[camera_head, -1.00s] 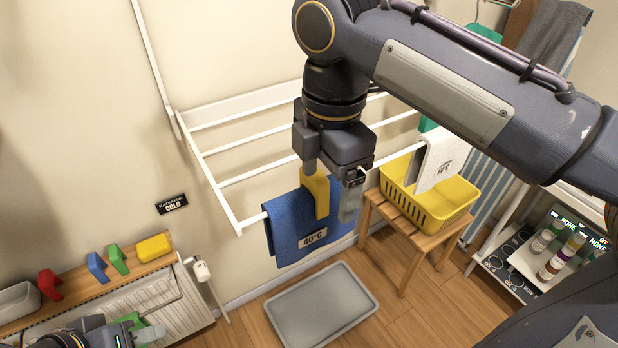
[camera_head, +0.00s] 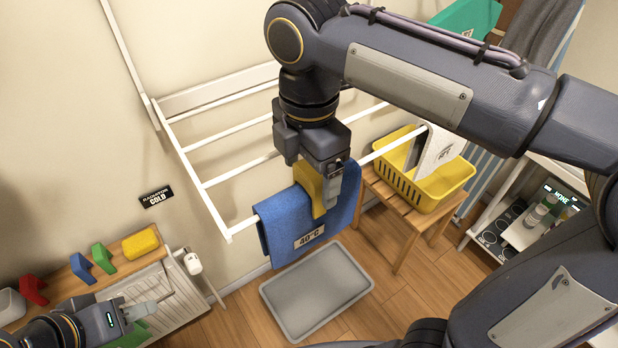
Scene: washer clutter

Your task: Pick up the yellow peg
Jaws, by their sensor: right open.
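The yellow peg (camera_head: 309,187) sits over the front bar of the white drying rack, on the blue towel (camera_head: 280,225) marked 40°C. My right gripper (camera_head: 314,178) is over the peg from above, with its jaws open. One finger is close by the peg's right side; the other is partly hidden behind the peg's upper left. Whether either finger touches the peg cannot be told. My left gripper (camera_head: 148,308) is low at the left, in front of the radiator; its finger gap is not clear.
A yellow basket (camera_head: 425,191) with a white cloth (camera_head: 437,152) stands on a wooden stool (camera_head: 403,228). A grey tray (camera_head: 316,287) lies on the floor. A yellow sponge (camera_head: 140,243) and coloured pegs are on the radiator shelf. A cart (camera_head: 500,232) stands at right.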

